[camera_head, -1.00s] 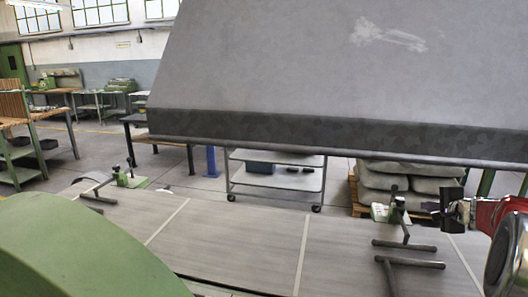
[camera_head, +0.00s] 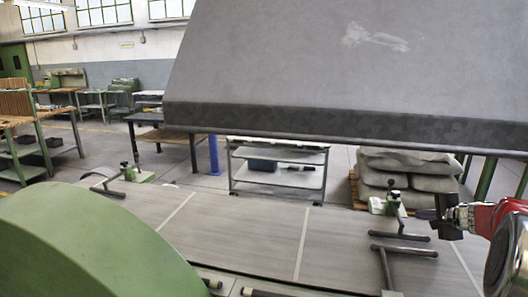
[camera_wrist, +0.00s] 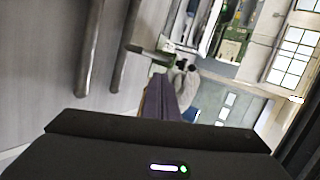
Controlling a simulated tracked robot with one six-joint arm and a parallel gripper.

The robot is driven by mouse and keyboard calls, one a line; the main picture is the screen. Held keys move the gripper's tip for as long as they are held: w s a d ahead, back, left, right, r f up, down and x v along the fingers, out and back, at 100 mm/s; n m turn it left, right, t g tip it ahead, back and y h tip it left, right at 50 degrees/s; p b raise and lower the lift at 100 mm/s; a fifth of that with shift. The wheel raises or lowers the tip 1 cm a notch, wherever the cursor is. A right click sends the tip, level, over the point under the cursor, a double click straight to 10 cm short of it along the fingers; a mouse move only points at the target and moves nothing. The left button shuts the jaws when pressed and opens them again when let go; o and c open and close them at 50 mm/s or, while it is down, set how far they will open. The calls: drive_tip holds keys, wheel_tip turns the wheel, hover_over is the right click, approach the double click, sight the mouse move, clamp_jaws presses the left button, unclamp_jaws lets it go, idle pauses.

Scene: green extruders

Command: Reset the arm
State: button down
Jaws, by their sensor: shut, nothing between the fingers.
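My arm comes in from the right edge of the head view, with a red section behind the wrist. My gripper (camera_head: 440,216) is dark, shut and empty. It is raised above the right end of the long grey surface (camera_head: 245,236), close to a green clamp (camera_head: 389,204) with a dark lever. I cannot tell the exact gap between them.
A large grey hood (camera_head: 340,75) hangs over the upper right. Behind are a shelf cart (camera_head: 278,152) and stacked grey sacks (camera_head: 400,165). A green rounded body (camera_head: 90,245) fills the lower left.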

drive_tip(key=s+f, duration=0.1)
drive_tip(key=a+f, duration=0.1)
drive_tip(key=shift+s+a+f+n+g+y, duration=0.1)
drive_tip(key=shift+s+f+n+g+y, duration=0.2)
drive_tip(key=shift+s+f+g, duration=0.1)
drive_tip(key=s+a+f+n+g+y, duration=0.15)
drive_tip(key=s+a+n+g, duration=0.45)
drive_tip(key=s+a, duration=1.05)
drive_tip(key=s+a+r+n, duration=0.2)
drive_tip(key=s+a+n, duration=0.1)
drive_tip(key=s+a, duration=0.3)
drive_tip(key=s+a+r+n+h, duration=0.1)
drive_tip(key=s+a+n, duration=0.3)
drive_tip(key=s, duration=0.5)
drive_tip(key=s+a+r+n+h, duration=0.1)
drive_tip(key=s+a+n, duration=0.3)
drive_tip(key=s+a, duration=0.4)
drive_tip(key=shift+a+r+t, duration=0.2)
drive_tip(key=shift+r+t, duration=0.1)
drive_tip(key=shift+r, duration=0.55)
drive_tip(key=shift+s, duration=0.1)
